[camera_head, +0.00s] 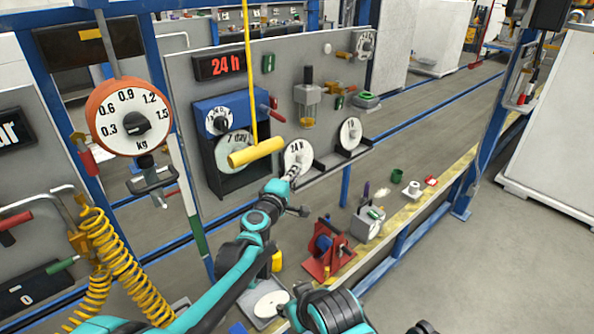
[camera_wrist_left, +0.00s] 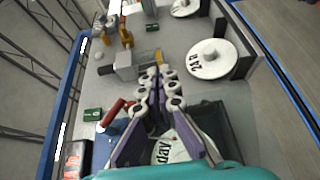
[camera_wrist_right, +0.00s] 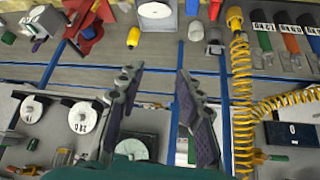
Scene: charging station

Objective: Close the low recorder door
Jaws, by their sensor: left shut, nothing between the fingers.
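The recorder (camera_head: 230,150) is mounted on the grey panel. It has a blue upper part (camera_head: 225,108) with a small dial and a red handle (camera_head: 272,103), above a black case holding the "7 day" disc. I cannot tell how far its door stands open. In the left wrist view the "day" disc (camera_wrist_left: 170,150) and dark case (camera_wrist_left: 212,120) lie partly behind my fingers. My left gripper (camera_head: 292,174) is shut and empty, in front of the panel near the "24 H" disc (camera_head: 298,156). My right gripper (camera_wrist_right: 155,85) is open and empty; its fingers are not clear in the head view.
A yellow T-handle (camera_head: 256,153) hangs on a yellow cord in front of the recorder. A round scale (camera_head: 128,117) hangs at the left, above yellow coiled hoses (camera_head: 110,260). A red fixture (camera_head: 328,250) and small parts stand on the ledge below the panel. Open floor lies right.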

